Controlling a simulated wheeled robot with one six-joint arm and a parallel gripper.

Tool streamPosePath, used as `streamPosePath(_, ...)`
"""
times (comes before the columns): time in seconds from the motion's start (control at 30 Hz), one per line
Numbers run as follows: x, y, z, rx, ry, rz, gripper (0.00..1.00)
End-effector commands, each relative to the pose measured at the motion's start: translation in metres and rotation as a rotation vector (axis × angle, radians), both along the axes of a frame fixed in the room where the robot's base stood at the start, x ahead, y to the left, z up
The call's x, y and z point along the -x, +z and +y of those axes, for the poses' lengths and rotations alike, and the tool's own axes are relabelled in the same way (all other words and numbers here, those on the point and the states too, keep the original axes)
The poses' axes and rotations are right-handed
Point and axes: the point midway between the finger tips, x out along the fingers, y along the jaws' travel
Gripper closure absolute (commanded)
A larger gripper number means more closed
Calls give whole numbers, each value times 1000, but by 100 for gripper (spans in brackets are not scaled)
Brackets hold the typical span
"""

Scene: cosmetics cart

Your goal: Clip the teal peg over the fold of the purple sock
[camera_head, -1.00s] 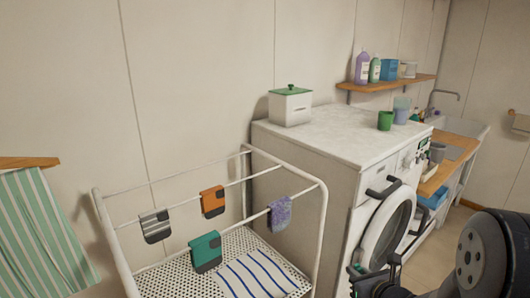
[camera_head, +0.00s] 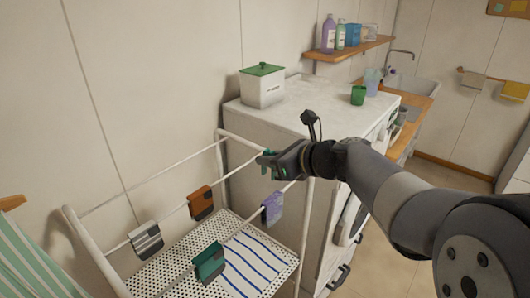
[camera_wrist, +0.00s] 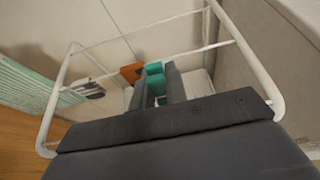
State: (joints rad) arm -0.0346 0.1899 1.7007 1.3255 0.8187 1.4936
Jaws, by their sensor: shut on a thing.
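My gripper (camera_head: 268,164) is shut on the teal peg (camera_head: 264,170) and holds it in the air above the drying rack. In the wrist view the teal peg (camera_wrist: 154,69) shows between the two fingers. The purple sock (camera_head: 272,208) hangs folded over the right part of the rack's front rail, below my gripper and apart from the peg. I cannot make out the purple sock in the wrist view.
The white drying rack (camera_head: 304,240) also bears an orange sock (camera_head: 201,203), a grey striped sock (camera_head: 146,240) and a teal sock (camera_head: 209,262). A washing machine top (camera_head: 300,103) holds a white box (camera_head: 262,88) and green cup (camera_head: 358,95).

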Motion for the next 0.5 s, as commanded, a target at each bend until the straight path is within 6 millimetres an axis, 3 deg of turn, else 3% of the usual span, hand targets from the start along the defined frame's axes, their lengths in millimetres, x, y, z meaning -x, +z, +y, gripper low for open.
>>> streamPosePath(0.5,1,-8,-1,4,0,3,100)
